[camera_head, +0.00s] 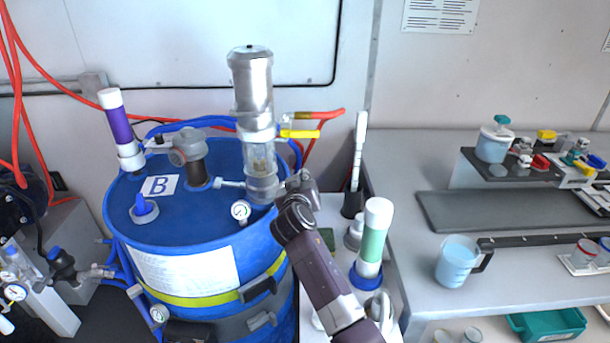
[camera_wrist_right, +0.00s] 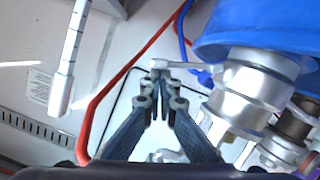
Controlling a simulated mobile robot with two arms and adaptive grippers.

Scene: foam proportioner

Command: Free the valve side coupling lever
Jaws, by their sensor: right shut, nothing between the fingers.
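My right arm comes in from the lower right in the head view, and its dark end (camera_head: 293,215) is at the right side of the blue drum, by the foot of the metal and clear-glass column (camera_head: 262,160). Its fingers are hard to make out there. In the right wrist view my right gripper (camera_wrist_right: 161,95) is shut and empty. A pale lever-like rod (camera_wrist_right: 185,65) lies just past its fingertips and runs right to a silver coupling (camera_wrist_right: 250,85). I cannot tell whether they touch. A yellow handle (camera_head: 300,133) sits by the column. My left gripper is not in view.
The blue drum (camera_head: 190,230) carries a gauge (camera_head: 241,211) and fittings. A green-banded tube (camera_head: 374,235) stands close right of my arm. A red hose (camera_wrist_right: 125,75) passes left of the fingers. A grey bench (camera_head: 395,170) with a jug (camera_head: 457,262) is at right.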

